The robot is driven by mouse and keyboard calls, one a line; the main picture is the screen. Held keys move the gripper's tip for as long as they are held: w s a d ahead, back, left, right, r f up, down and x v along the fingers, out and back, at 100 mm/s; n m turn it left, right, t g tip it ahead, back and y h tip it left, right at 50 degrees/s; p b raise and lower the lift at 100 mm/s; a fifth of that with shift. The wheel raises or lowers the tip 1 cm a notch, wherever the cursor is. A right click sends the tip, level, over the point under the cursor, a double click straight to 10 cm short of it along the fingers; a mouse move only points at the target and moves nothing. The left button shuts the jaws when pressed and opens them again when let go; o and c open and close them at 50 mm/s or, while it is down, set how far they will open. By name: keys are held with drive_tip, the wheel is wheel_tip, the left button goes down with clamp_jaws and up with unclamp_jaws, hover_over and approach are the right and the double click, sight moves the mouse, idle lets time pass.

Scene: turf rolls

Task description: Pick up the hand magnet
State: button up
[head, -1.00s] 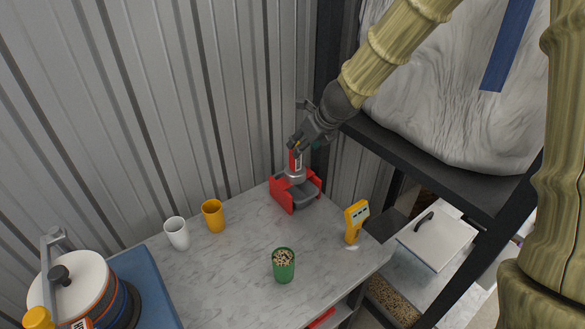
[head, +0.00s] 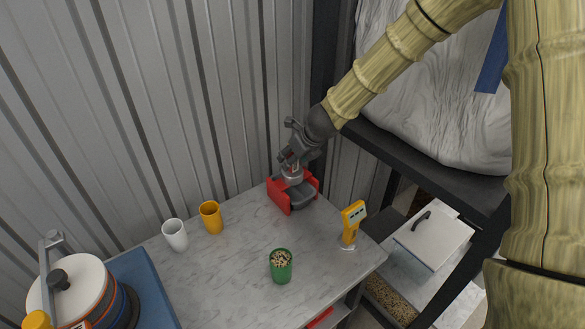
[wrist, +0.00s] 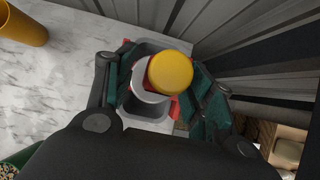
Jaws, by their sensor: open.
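The hand magnet (head: 292,174) appears to be the upright piece with a silver round body in a red and grey open bin (head: 279,194) at the back of the table. In the wrist view, its yellow round top (wrist: 171,73) shows above the silver body (wrist: 150,98). My gripper (head: 289,160) is over it, pointing down. In the wrist view, the open fingers stand on either side of the yellow top, with gaps. The upper part of the magnet is largely hidden by my gripper in the head view.
On the marble table (head: 235,265) stand a yellow cup (head: 211,217), a white cup (head: 175,235), a green pot (head: 281,266) and a yellow handheld device (head: 352,222). A corrugated wall (head: 180,100) is close behind; a dark shelf (head: 430,160) is at right.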

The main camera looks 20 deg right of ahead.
drive_tip(key=shift+w+a+f, duration=0.15)
drive_tip(key=shift+w+f, duration=0.25)
drive_tip(key=shift+f, duration=0.15)
drive_tip(key=shift+c, duration=0.2)
clamp_jaws()
drive_tip(key=shift+r, duration=0.1)
